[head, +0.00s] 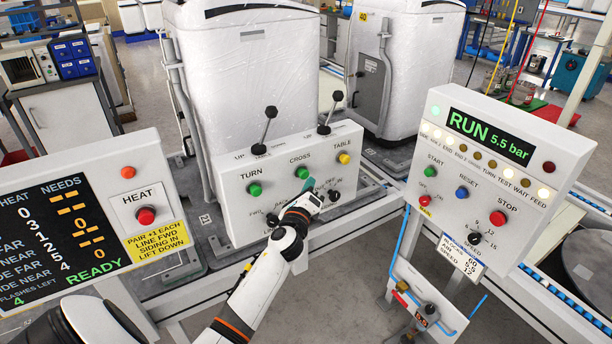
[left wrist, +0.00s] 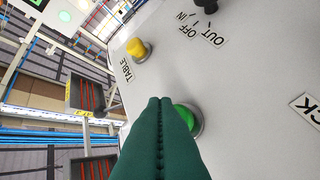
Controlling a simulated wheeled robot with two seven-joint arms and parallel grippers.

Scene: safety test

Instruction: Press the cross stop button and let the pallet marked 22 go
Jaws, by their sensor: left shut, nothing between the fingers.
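The green button labelled CROSS (head: 302,172) is on the white sloped panel (head: 235,219), between the green TURN button (head: 254,189) and the yellow TABLE button (head: 344,158). My left gripper (head: 308,184) is shut and empty, its teal fingertips just below the CROSS button. In the left wrist view the shut fingers (left wrist: 160,102) partly cover a green button (left wrist: 188,117); I cannot tell whether they touch it. The yellow TABLE button (left wrist: 138,49) shows there too. I can read no 22 on any pallet. My right gripper is out of view.
Two black levers (head: 265,128) rise behind the panel. Tall white wrapped units (head: 245,70) stand beyond. A control box (head: 487,145) at right reads RUN 5.5 bar and has a red STOP button (head: 497,216). A HEAT board (head: 70,228) reading READY stands at left.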

